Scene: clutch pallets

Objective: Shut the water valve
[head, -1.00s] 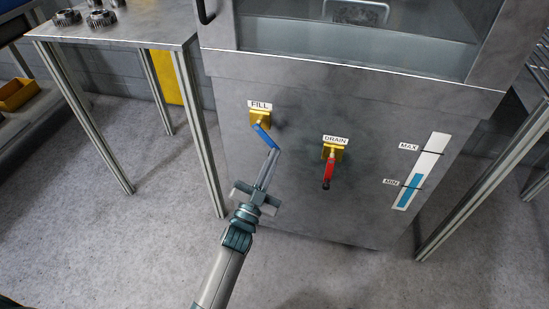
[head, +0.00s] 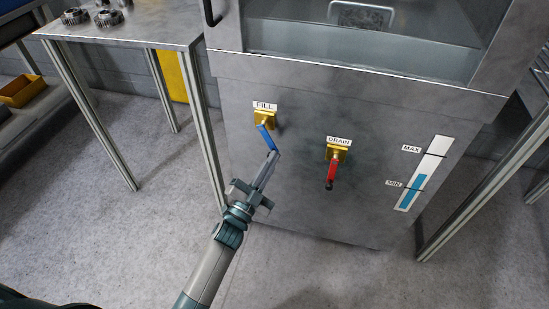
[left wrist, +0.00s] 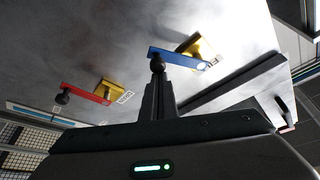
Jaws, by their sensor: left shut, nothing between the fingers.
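The water valve marked FILL has a yellow body (head: 264,118) and a blue lever (head: 267,138) that hangs down and slightly right. In the left wrist view the blue lever (left wrist: 180,57) ends in a black knob (left wrist: 157,65). My left gripper (head: 271,158) is shut and empty, its fingertips at the lever's lower end. In the left wrist view the closed fingers (left wrist: 158,88) meet the knob, seemingly touching it; exact contact is hard to tell. My right gripper is not in view.
The DRAIN valve's red lever (head: 332,173) points down to the right of FILL. A level gauge (head: 423,174) shows blue water above the MIN mark, below MAX. A steel table (head: 130,28) stands left of the tank, its legs near my left arm.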

